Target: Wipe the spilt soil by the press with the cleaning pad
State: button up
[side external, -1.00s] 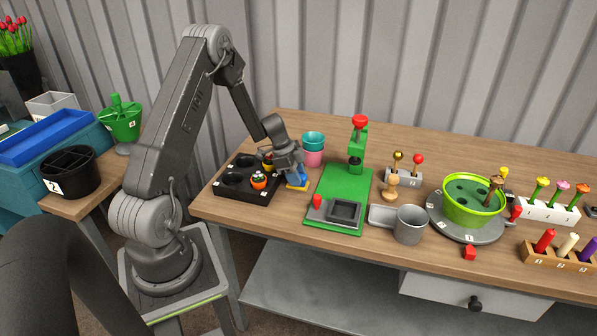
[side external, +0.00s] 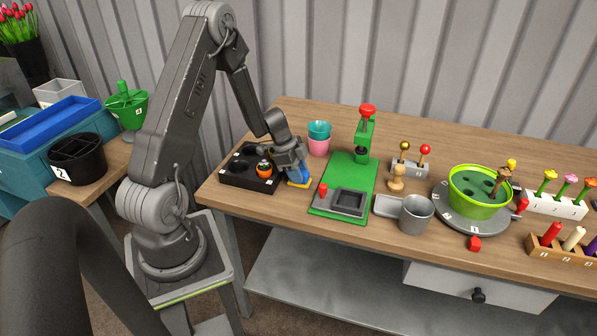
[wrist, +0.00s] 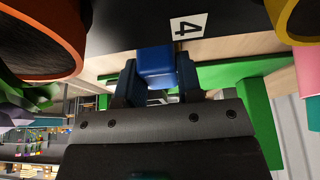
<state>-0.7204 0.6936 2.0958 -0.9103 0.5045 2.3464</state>
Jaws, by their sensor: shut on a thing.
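My gripper (side external: 291,160) is shut on the cleaning pad (side external: 299,177), which has a blue grip and a yellow base. The pad is low over the table, between the black tray and the green press (side external: 350,180); I cannot tell whether its base touches the wood. In the wrist view, the pad's blue grip (wrist: 156,62) sits between the two fingers (wrist: 160,85), and its base is hidden. The press stands to the right with a red knob on top. I cannot make out the spilt soil in either view.
The black tray (side external: 238,178) with an orange pot (side external: 264,168) is close on the left. Teal and pink pots (side external: 319,138) stand behind. A grey mug (side external: 416,215) and a green bowl (side external: 480,190) on a turntable are farther right.

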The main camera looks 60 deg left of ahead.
jog(key=shift+r, duration=3)
jog(key=shift+r, duration=1.5)
